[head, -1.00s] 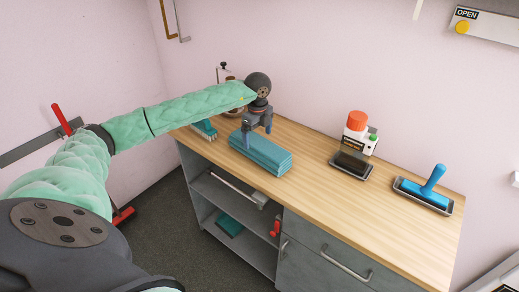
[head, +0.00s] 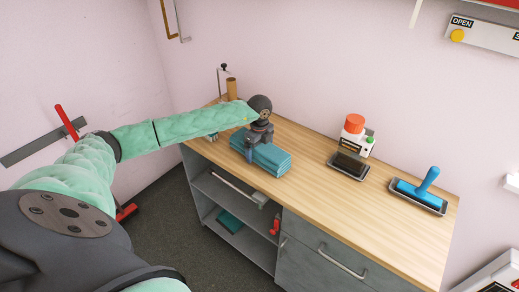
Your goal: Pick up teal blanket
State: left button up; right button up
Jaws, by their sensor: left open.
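The teal blanket (head: 271,158) lies folded in a stack on the wooden counter, left of the middle. My left gripper (head: 248,155) is open and points down at the blanket's left part, with its fingers at or just above the folds. I cannot tell whether the fingers touch the cloth. The gripper and wrist hide part of the blanket's back and left side. My right gripper is not in view.
Another teal item (head: 230,220) lies on a lower shelf. Counter between blanket and trays is clear.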

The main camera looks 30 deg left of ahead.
pick_arm(q)
jog(key=c, duration=1.3)
jog(key=shift+c, duration=0.8)
jog(key=shift+r, duration=0.2)
